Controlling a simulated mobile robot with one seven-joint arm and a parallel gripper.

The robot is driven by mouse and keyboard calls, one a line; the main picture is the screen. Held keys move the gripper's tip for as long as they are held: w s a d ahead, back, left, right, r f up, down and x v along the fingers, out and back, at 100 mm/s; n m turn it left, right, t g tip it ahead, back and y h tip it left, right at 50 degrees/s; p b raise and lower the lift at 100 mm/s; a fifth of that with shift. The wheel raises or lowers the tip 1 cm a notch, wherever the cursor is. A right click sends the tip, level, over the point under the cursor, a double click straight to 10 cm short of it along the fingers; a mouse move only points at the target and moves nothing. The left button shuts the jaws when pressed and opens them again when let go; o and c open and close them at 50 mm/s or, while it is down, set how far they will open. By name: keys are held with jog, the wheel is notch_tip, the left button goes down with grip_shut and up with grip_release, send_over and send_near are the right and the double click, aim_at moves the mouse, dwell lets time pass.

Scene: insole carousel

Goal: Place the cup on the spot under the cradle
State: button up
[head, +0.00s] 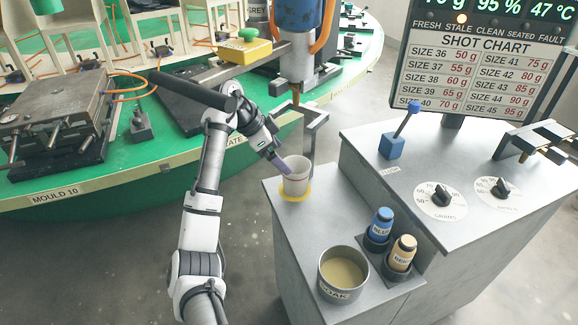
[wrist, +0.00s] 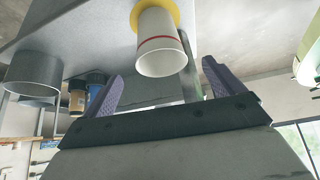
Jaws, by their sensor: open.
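The cup (head: 295,179) is white and stands upright on the yellow round spot (head: 304,196) at the counter's left corner. The metal cradle (head: 314,118) hangs over it below the nozzle. My gripper (head: 280,164) is at the upper left of the cup, close to its rim. In the wrist view the picture is upside down. There the cup (wrist: 160,48) shows a red band, with its base at the yellow spot (wrist: 176,8). The purple fingers of my gripper (wrist: 162,85) are spread and empty, with the cup beyond their tips. Whether a finger touches the cup I cannot tell.
A soak pot (head: 343,275), a blue bottle (head: 381,224) and a beige bottle (head: 402,252) stand toward the counter's front. A blue lever (head: 392,146) and two dials are on the right console. The green carousel (head: 150,178) with moulds lies left. The counter between cup and pot is clear.

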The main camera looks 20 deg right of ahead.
jog(key=shift+v, duration=1.7)
